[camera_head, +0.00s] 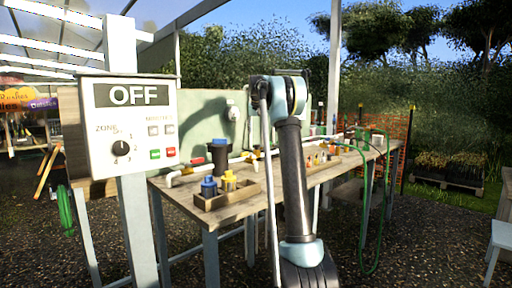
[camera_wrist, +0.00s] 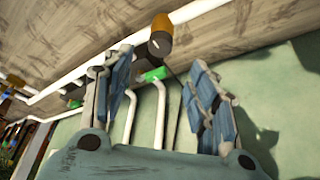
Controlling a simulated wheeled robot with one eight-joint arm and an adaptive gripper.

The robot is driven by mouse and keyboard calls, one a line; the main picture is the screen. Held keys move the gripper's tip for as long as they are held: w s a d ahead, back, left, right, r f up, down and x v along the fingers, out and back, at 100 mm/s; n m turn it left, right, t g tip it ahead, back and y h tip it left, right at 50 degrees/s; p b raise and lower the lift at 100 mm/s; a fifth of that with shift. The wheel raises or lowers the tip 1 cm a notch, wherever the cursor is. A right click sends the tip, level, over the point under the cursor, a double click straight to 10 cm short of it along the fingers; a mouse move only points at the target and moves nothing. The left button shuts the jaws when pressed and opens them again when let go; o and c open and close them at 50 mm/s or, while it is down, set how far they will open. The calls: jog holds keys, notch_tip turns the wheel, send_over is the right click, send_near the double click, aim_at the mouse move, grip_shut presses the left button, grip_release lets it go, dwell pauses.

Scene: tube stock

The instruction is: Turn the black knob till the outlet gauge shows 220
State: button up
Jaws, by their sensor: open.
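In the head view a dark, upright cylindrical fitting (camera_head: 219,158) with a blue and red top stands on the pipe at the bench's back; I cannot tell whether it is the task's black knob. A small round white device (camera_head: 232,112) on the green back panel may be a gauge; its reading is too small to make out. A black dial (camera_head: 120,148) is on the near control box. My gripper (camera_wrist: 163,70) is open and empty in the wrist view, facing the bench and panel. The arm hides it in the head view.
The control box (camera_head: 133,100) reads OFF. The wooden bench (camera_head: 205,195) holds a tray (camera_head: 228,197) with blue and yellow fittings. White pipes, a green tap handle (camera_wrist: 153,75) and a brown-orange fitting (camera_wrist: 160,35) show near my fingers. A green hose (camera_head: 365,225) hangs at right.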

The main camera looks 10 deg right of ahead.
aim_at(257, 147)
jog(key=x, duration=1)
jog(key=c, duration=1)
jog(key=shift+a, duration=0.2)
jog(key=shift+c, duration=0.2)
jog(key=shift+d, duration=0.15)
